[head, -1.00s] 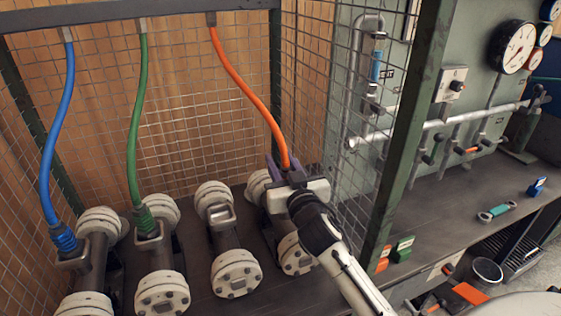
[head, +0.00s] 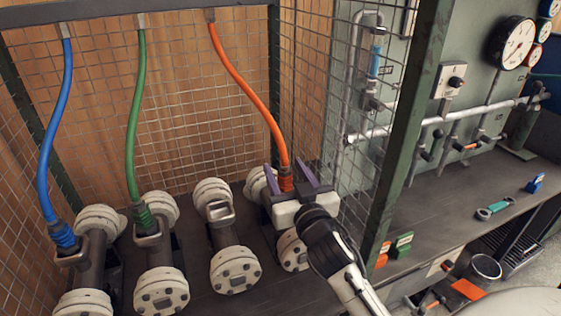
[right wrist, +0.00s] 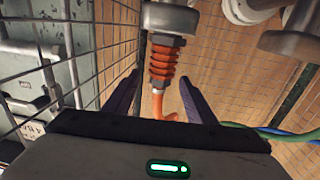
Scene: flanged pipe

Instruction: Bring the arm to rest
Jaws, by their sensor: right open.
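My right gripper (head: 292,178) is open at the rightmost flanged pipe (head: 258,185). Its purple fingers stand apart on either side of the orange hose's ribbed end (head: 285,183). In the right wrist view the open fingers (right wrist: 158,95) show with the orange ribbed fitting (right wrist: 163,65) between them, and a gap is visible on both sides. The fitting's far end meets a metal collar (right wrist: 170,18) there. In the head view my right gripper's body hides part of this pipe. My left gripper is in neither view.
A blue hose (head: 48,150) and a green hose (head: 135,120) run to the two left pipes. Another flanged pipe (head: 222,232) has no hose. Wire mesh (head: 180,100) and a green post (head: 408,130) enclose the pipes. A wrench (head: 492,210) lies on the right bench.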

